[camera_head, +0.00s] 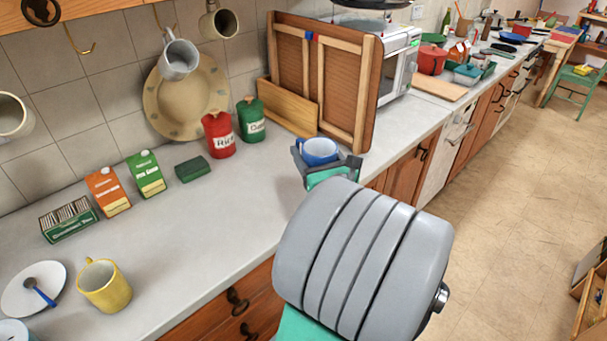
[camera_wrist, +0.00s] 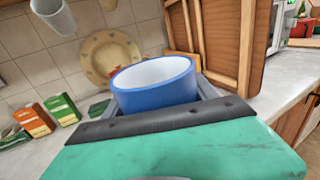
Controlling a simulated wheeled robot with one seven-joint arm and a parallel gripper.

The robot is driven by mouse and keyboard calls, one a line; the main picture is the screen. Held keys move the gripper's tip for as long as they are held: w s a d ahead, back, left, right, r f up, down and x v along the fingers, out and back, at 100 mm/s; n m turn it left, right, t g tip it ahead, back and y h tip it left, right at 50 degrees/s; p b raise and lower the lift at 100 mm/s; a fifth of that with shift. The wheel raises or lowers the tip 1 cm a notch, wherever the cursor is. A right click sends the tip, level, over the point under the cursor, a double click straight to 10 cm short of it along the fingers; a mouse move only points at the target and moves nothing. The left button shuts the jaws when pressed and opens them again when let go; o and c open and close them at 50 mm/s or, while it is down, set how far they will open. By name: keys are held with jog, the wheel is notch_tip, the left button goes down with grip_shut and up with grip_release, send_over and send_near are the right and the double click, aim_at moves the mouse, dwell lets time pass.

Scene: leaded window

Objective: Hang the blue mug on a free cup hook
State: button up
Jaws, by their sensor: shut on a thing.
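The blue mug (camera_head: 319,150) is white inside and is held in my gripper (camera_head: 328,165), near the front edge of the counter. In the wrist view the mug (camera_wrist: 155,85) is upright between the fingers, its lower part hidden by my gripper (camera_wrist: 155,115). Its handle shows at the left side in the head view. A bare brass cup hook (camera_head: 80,42) hangs under the shelf (camera_head: 95,8) at the upper left. A grey-white mug (camera_head: 179,58), a beige mug (camera_head: 219,22) and a cream mug (camera_head: 14,115) hang along the same row.
A yellow mug (camera_head: 104,285) and a plate with a spoon (camera_head: 34,288) stand on the counter at left. Wooden panels (camera_head: 322,80) lean beside the microwave. The counter's middle is clear.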

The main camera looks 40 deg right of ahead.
jog(key=w+d+f, duration=0.1)
jog(key=w+f, duration=0.2)
jog(key=w, duration=0.1)
jog(key=w+d+f, duration=0.2)
jog(key=w+f, duration=0.1)
jog(key=w, duration=0.1)
jog(key=w+d+f, duration=0.2)
jog(key=w+f, duration=0.1)
jog(key=w, duration=0.1)
jog(key=shift+b, duration=0.35)
jog(key=shift+w+f, duration=0.2)
jog(key=shift+f, duration=0.05)
notch_tip(320, 180, down, 3)
jog(key=shift+w+d+f, duration=0.15)
jog(key=shift+f, duration=0.05)
jog(key=shift+r, duration=0.1)
jog(key=shift+b, duration=0.3)
jog(key=o, duration=1.7)
jog(key=shift+f, duration=0.2)
jog(key=shift+r, duration=0.1)
